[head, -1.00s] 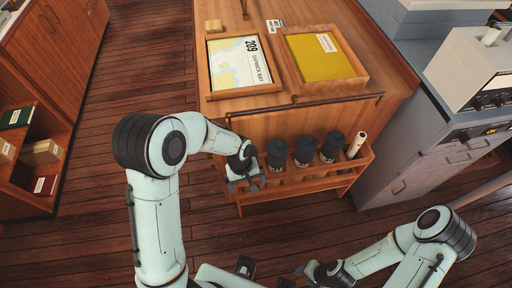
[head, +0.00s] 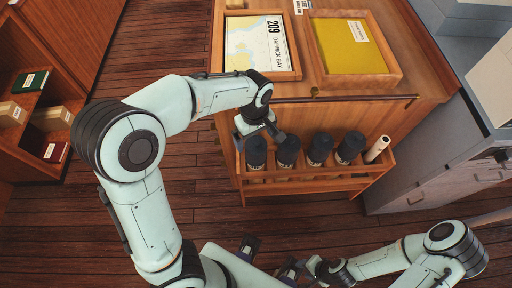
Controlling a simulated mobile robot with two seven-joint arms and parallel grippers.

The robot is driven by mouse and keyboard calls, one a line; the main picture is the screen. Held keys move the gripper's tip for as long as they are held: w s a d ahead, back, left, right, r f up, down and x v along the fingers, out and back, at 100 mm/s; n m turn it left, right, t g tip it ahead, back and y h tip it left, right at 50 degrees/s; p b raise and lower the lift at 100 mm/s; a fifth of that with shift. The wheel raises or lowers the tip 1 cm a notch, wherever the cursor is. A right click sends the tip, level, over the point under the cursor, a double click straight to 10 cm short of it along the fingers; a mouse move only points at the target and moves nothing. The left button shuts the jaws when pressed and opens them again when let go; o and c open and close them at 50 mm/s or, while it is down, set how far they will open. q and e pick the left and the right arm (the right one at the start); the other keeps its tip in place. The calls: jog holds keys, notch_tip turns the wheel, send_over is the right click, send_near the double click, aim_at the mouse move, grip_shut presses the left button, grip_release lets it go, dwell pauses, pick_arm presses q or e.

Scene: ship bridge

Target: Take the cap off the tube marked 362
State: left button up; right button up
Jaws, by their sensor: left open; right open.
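Several dark capped tubes stand upright in a wooden rack (head: 300,187) on the cabinet's front: a leftmost tube (head: 256,153), a second (head: 288,151), a third (head: 319,149) and a rightmost one (head: 350,147). No marking is readable on them, so I cannot tell which is 362. My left gripper (head: 259,137) is open and empty, pointing down just above and behind the leftmost tube, apart from it as far as I can tell. My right gripper (head: 288,270) is open, low at the bottom edge, far from the rack and partly hidden.
A rolled pale chart (head: 377,149) stands at the rack's right end. A wooden rail (head: 340,98) runs along the cabinet edge above the tubes. Behind it lie a framed chart (head: 256,48) and a yellow folder (head: 345,45) in a tray. A grey console (head: 425,170) stands at right.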

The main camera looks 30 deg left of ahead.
aim_at(256, 148)
pick_arm(q)
jog(key=shift+d+f+b, duration=0.2)
jog(key=shift+f+b, duration=0.15)
jog(key=shift+f, duration=2.35)
jog(key=c, duration=1.1)
